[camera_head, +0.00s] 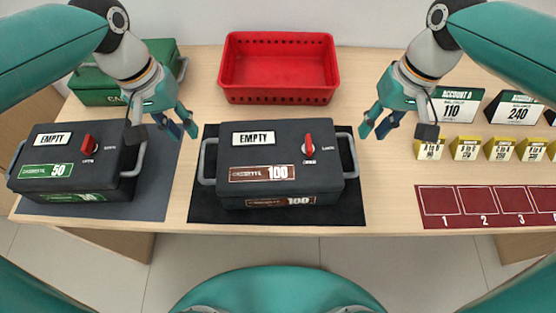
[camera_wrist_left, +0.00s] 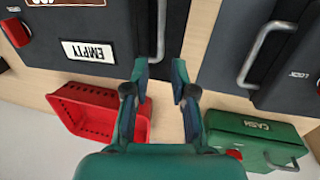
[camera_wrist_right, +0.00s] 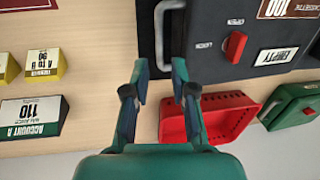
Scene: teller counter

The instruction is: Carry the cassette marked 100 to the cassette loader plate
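The dark grey cassette marked 100 (camera_head: 270,155) lies flat on a black mat (camera_head: 330,213) at the middle of the counter. It has a white EMPTY label, a red knob and a grey handle at each side. My left gripper (camera_head: 178,132) is open and empty above the counter, just beyond its left handle (camera_wrist_left: 160,25). My right gripper (camera_head: 375,132) is open and empty near its right handle (camera_wrist_right: 165,30). Neither gripper touches the cassette. I cannot tell for sure which surface is the cassette loader plate; a grey mat (camera_head: 150,205) lies under the cassette marked 50.
The cassette marked 50 (camera_head: 75,155) stands at the left. A green cash box (camera_head: 100,85) and an empty red basket (camera_head: 280,68) stand behind. Account signs (camera_head: 455,105), yellow blocks (camera_head: 467,148) and a maroon numbered strip (camera_head: 490,205) are at the right. The counter's front edge runs close to the cassettes.

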